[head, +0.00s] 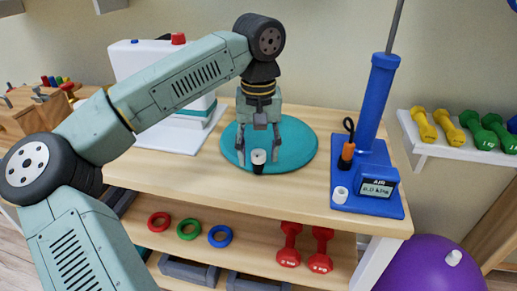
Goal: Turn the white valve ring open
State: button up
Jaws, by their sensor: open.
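A white ring (258,156) sits on top of a small black fitting (258,168) at the front edge of the round teal cushion (300,150). My gripper (258,153) points down over this ring. Its jaws are open, with one finger to the left of the ring and one to the right. Whether either finger touches the ring cannot be told. A second small white ring-shaped piece (340,194) sits on the base of the blue air pump (367,203), right of the cushion. The pump's display reads AIR and about 6.0.
An orange-and-black tool (347,153) stands at the pump. A white device (145,62) stands behind my arm. Coloured rings (189,226) and red dumbbells (289,244) lie on the shelf below. A purple ball (425,268) is at lower right. The wooden tabletop (215,181) is clear at its front.

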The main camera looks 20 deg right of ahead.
grip_shut()
dwell(0.6)
jog(key=shift+n, duration=0.3)
jog(key=shift+d+n, duration=0.1)
jog(key=shift+n, duration=2.6)
grip_release()
jog(key=shift+r, duration=0.15)
